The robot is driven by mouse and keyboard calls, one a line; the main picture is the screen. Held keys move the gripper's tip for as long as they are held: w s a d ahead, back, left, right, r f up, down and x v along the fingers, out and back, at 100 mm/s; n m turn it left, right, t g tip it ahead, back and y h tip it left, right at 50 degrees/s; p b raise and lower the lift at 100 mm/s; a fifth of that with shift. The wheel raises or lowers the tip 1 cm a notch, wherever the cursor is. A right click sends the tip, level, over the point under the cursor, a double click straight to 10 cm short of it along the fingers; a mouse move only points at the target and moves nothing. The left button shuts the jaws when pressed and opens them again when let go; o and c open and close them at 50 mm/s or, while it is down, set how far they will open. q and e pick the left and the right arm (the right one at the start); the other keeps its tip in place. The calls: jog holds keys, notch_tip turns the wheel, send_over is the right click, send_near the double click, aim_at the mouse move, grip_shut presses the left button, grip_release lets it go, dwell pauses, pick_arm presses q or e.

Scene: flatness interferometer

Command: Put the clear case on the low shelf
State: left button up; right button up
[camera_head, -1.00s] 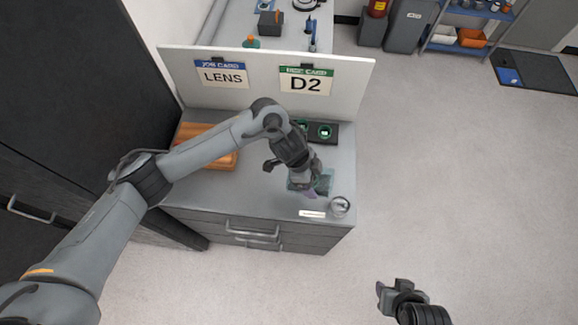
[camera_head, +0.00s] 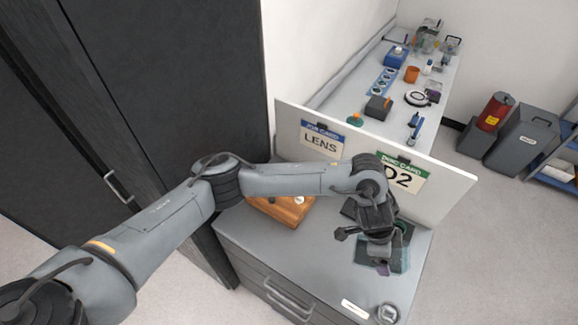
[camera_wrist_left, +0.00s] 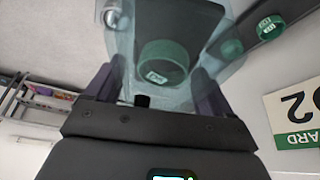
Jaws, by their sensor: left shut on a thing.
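My left gripper (camera_head: 380,266) is shut on the clear case (camera_head: 404,246), a see-through, teal-tinted box. It is over the right part of the grey cabinet top, in front of the D2 card. Its height above the top is hard to judge. In the left wrist view the case (camera_wrist_left: 188,22) sits between the two purple-grey fingers of my gripper (camera_wrist_left: 155,95). A green ring with a small label (camera_wrist_left: 163,64) shows in or through it. The gripper hides part of the case in the head view. I cannot single out the low shelf. My right gripper is out of view.
The cabinet top (camera_head: 330,250) bears an orange-brown wooden box (camera_head: 284,210), a white label (camera_head: 355,308) and a small round clear item (camera_head: 387,314). A white panel (camera_head: 450,195) with cards stands behind. A cluttered bench, grey bins (camera_head: 524,140) and a blue shelf unit (camera_head: 566,172) lie beyond.

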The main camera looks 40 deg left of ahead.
pick_arm(q)
jog(key=n, duration=0.1)
jog(key=a+n+t, duration=0.1)
jog(key=n, duration=0.1)
jog(key=shift+w+r+n+y, duration=0.1)
jog(key=shift+r+n+y, duration=0.05)
jog(key=shift+n+y, duration=0.2)
jog(key=n, duration=0.1)
jog(key=n+y, duration=0.1)
jog(key=n, duration=0.1)
jog(key=n+t, duration=0.1)
jog(key=shift+a+f+y, duration=0.25)
jog(key=shift+a+f, duration=0.05)
jog(key=shift+a, duration=0.1)
jog(key=n, duration=0.1)
jog(key=n+y, duration=0.1)
jog(key=n, duration=0.2)
jog(key=shift+w+a+r+n+y, duration=0.15)
jog(key=shift+a+n+y, duration=0.1)
jog(key=shift+y, duration=0.15)
